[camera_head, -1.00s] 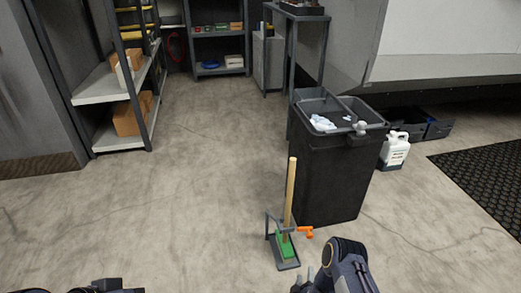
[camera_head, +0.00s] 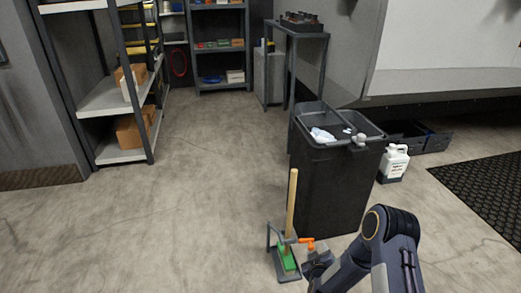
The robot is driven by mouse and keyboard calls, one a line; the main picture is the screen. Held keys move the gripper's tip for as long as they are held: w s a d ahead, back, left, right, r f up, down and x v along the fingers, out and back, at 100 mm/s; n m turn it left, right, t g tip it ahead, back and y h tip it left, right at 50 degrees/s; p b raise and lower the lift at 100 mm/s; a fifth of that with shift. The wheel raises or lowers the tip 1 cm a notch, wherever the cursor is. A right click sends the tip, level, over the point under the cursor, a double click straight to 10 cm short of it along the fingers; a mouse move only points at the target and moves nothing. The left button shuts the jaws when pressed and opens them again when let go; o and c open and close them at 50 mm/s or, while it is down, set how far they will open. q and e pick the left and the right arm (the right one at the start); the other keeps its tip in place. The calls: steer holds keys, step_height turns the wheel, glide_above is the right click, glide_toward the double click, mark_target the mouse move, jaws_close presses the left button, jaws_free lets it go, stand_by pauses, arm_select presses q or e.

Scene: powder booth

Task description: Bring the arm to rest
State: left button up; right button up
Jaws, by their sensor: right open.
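My right arm reaches in from the lower right, its elbow high and its forearm sloping down to the left. My right gripper (camera_head: 314,262) is open, low beside the small grey stand (camera_head: 286,277). The stand holds a tool with a wooden handle (camera_head: 292,200) and a green head (camera_head: 287,256), standing nearly upright. An orange clamp (camera_head: 307,242) sticks out of the stand, just above the gripper. I cannot tell whether the gripper touches the stand. My left gripper is not in view.
A dark bin (camera_head: 335,195) with white scraps on top stands close behind the gripper. A white jug (camera_head: 393,163) and a black mat (camera_head: 485,185) lie to the right. Shelving (camera_head: 120,152) stands at the left. The floor at the left and middle is clear.

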steer(key=s+d+r+m+g+y, duration=0.2)
steer(key=s+r, duration=0.1)
steer(key=r, duration=0.9)
steer(key=s+d+r+m+g+y, duration=0.15)
steer(key=s+r, duration=0.25)
steer(key=r, duration=0.8)
steer(key=s+a+r+m+g+y, duration=0.15)
steer(key=s+r, duration=0.25)
steer(key=s, duration=1.1)
steer(key=s+a+r+m+g+y, duration=0.1)
steer(key=s+r+m+g, duration=0.15)
steer(key=s, duration=1.25)
step_height(320, 180, up, 34)
steer(key=p, duration=3.2)
steer(key=shift+w+a+f+p, duration=0.15)
steer(key=shift+w+a+p, duration=0.1)
steer(key=shift+p, duration=0.15)
